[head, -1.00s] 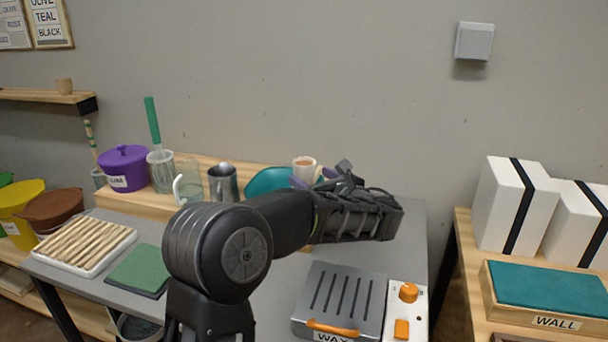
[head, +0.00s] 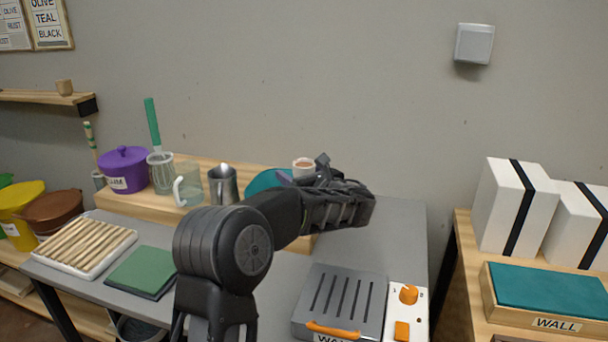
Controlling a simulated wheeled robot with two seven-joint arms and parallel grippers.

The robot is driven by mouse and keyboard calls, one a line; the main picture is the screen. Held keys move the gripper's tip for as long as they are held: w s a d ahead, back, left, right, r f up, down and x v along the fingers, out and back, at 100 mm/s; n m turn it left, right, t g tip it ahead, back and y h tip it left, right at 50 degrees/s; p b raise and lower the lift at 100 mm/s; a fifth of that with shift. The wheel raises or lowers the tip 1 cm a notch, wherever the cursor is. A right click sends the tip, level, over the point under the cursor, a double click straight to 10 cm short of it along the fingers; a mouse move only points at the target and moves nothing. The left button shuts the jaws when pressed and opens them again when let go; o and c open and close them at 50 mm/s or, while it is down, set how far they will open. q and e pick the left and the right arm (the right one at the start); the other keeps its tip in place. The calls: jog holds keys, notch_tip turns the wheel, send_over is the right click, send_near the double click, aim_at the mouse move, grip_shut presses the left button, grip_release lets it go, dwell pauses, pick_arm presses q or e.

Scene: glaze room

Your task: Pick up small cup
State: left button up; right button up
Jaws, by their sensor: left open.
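A small pinkish-white cup (head: 303,165) stands at the right end of the wooden riser at the back of the grey table. Its lower part is hidden behind my left gripper. My left gripper (head: 324,172) is at the cup, its arm coming in over the table; its fingers are mostly hidden by its dark body and cables. I cannot tell whether the fingers are around the cup or beside it. My right gripper is not in view.
On the riser stand a purple lidded pot (head: 124,170), a glass jar, a clear mug (head: 187,184), a metal pitcher (head: 222,184) and a teal bowl (head: 264,181). A wax device (head: 340,300) sits at the table's front right. Grey table right of my gripper is clear.

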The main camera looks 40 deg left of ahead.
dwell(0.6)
pick_arm(q)
grip_shut()
dwell(0.6)
jog(key=shift+r, duration=0.25)
notch_tip(320, 180, up, 10)
jog(key=p, duration=0.1)
jog(key=shift+f+p, duration=0.25)
jog(key=shift+p, duration=0.1)
dwell(0.7)
dwell(0.9)
